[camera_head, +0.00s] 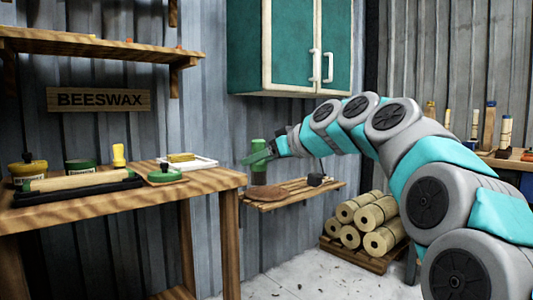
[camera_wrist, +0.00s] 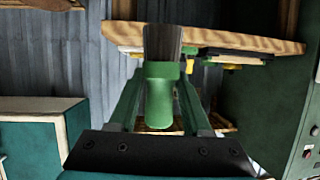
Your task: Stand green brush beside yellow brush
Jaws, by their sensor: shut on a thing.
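My gripper (camera_head: 268,156) is shut on the green brush (camera_head: 258,146), and its green fingers close around the brush's middle. The brush looks upright in the head view, above or just in front of the small wall shelf. In the wrist view the green brush (camera_wrist: 160,95) sits between both fingers, with dark bristles toward the top of the picture. The yellow brush (camera_head: 118,155) stands upright on the workbench (camera_head: 205,182), left of my gripper and apart from it.
The small shelf (camera_head: 300,196) holds a brown object. A teal cabinet (camera_head: 290,45) hangs above.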

